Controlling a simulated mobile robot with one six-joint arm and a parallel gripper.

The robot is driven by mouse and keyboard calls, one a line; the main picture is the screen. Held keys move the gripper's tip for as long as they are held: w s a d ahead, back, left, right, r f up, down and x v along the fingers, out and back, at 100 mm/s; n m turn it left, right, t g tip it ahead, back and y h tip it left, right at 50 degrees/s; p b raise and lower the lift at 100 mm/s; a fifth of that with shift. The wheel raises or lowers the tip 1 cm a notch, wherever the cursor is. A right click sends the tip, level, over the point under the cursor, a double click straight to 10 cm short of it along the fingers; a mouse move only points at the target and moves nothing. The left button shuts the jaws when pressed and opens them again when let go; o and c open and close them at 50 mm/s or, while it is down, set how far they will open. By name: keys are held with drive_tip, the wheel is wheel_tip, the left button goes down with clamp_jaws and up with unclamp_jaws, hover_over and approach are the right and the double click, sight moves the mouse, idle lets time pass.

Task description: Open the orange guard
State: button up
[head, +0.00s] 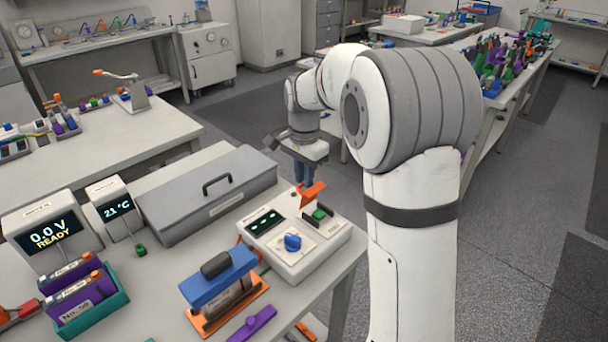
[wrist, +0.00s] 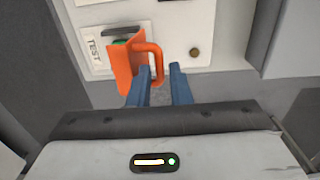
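The orange guard (head: 313,190) stands tilted up at the far edge of the white control box (head: 290,262). The green button (head: 320,213) shows uncovered in front of it. In the wrist view the guard (wrist: 124,66) has a loop handle (wrist: 158,62) on its right side, and a bit of the green button (wrist: 120,41) shows past the guard. My gripper (wrist: 160,75) has two blue fingers, set apart. The handle's lower end lies between or just above the fingertips. I cannot tell whether either finger touches it.
The box also has a blue knob (head: 292,242) and a dark display. A grey case (head: 207,194) with a handle lies to its left. A blue-and-orange fixture (head: 222,287) and a purple part (head: 251,324) are nearer on the bench. Clear floor lies beyond the bench's right edge.

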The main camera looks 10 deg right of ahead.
drive_tip(key=shift+c, duration=0.2)
clamp_jaws()
drive_tip(key=shift+a+r+p, duration=0.1)
drive_tip(key=shift+p, duration=0.25)
drive_tip(key=g+p, duration=0.1)
drive_tip(key=p, duration=0.1)
drive_tip(key=w+a+g+h+p, duration=0.1)
drive_tip(key=p, duration=0.2)
drive_tip(key=w+f+g+h+p, duration=0.1)
drive_tip(key=p, duration=0.1)
drive_tip(key=shift+w+a+p, duration=0.2)
drive_tip(key=shift+a+p, duration=0.1)
drive_tip(key=shift+w+a+f+g+h+p, duration=0.3)
drive_tip(key=shift+f+g+h+p, duration=0.25)
drive_tip(key=shift+g+h+p, duration=0.25)
